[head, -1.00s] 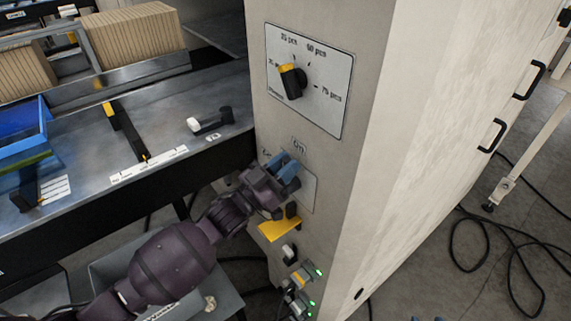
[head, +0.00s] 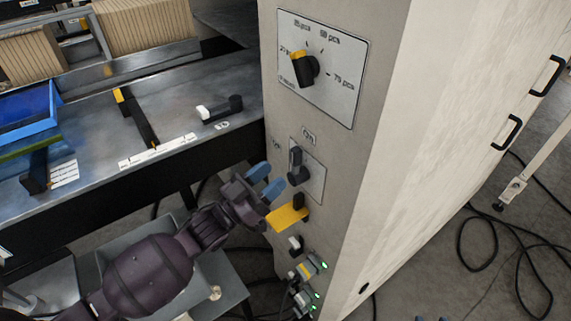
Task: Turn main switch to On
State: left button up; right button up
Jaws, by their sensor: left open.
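The main switch (head: 297,169) is a dark grey handle on a light plate (head: 316,182) on the front of the tall cabinet. Its lever stands nearly upright, with its upper end toward the "On" label (head: 308,136) above it. Another label, too small to read surely, lies to its left. My right gripper is not in view.
A round selector knob (head: 304,69) with piece-count marks sits above the switch. A metal table (head: 185,122) with a blue tray (head: 27,116) stands at left.

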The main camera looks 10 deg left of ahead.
pick_arm(q)
jog(key=shift+v, duration=1.75)
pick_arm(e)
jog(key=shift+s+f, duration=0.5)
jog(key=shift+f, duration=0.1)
